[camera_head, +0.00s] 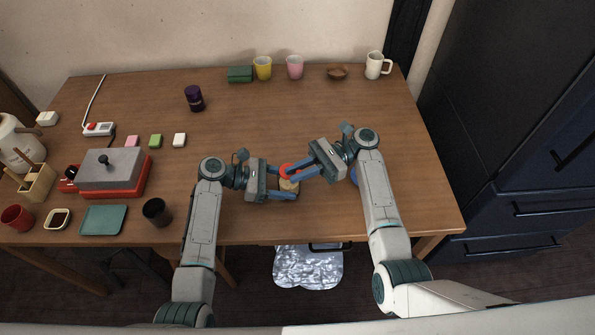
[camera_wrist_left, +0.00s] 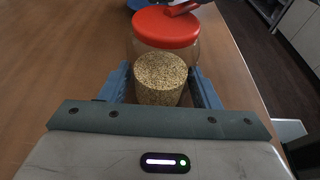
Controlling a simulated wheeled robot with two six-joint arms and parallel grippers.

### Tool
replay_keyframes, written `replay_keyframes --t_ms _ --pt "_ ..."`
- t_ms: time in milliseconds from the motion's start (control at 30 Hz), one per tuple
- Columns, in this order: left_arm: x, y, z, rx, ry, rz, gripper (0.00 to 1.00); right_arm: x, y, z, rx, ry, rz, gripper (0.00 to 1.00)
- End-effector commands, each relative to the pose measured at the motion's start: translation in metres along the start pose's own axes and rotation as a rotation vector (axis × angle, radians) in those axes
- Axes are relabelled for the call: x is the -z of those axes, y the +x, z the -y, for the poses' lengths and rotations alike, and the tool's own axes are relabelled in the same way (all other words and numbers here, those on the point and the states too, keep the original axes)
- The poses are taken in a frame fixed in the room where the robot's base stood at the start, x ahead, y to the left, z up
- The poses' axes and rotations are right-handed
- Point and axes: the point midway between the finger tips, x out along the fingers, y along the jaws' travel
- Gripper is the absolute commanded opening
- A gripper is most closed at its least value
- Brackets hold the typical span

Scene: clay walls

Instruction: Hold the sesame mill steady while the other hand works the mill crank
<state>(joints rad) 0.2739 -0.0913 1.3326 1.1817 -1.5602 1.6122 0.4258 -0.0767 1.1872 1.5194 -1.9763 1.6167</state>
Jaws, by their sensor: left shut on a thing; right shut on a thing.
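The sesame mill (camera_head: 289,185) stands near the table's front edge, with a red lid; in the left wrist view it is a clear jar (camera_wrist_left: 160,78) of pale seeds under the red lid (camera_wrist_left: 165,28). My left gripper (camera_head: 284,183) is shut around the jar, one blue finger on each side. The red crank (camera_wrist_left: 184,8) lies on top of the lid, partly cut off by the frame's upper edge. My right gripper (camera_head: 293,172) reaches in from the right and is shut at the crank; its exact contact is hard to make out.
A blue object (camera_head: 354,175) is mostly hidden behind my right arm. A grill with a grey lid (camera_head: 112,167), a black cup (camera_head: 157,211) and a green tray (camera_head: 104,220) stand left. Cups line the back edge, and a dark purple canister (camera_head: 194,98) stands back left.

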Motion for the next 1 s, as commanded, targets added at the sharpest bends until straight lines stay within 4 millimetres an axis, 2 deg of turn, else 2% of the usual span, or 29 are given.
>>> replay_keyframes --t_ms 567,600,700,1000 --pt "-0.0001 0.0004 0.0008 0.003 0.0 0.002 0.44 0.0013 -0.0014 0.0003 -0.036 0.004 -0.001 0.0" --pt "-0.0001 0.0004 0.0008 0.003 0.0 0.002 0.44 0.0013 -0.0014 0.0003 -0.036 0.004 -0.001 0.16" --pt "0.0 0.0004 0.0007 0.002 0.0 0.002 0.44 0.0011 -0.0014 0.0004 -0.036 0.003 -0.001 0.33" --pt "0.0002 0.0002 0.0004 0.001 0.0 0.001 0.44 -0.0016 -0.0013 0.0005 -0.036 0.001 0.0 0.33"
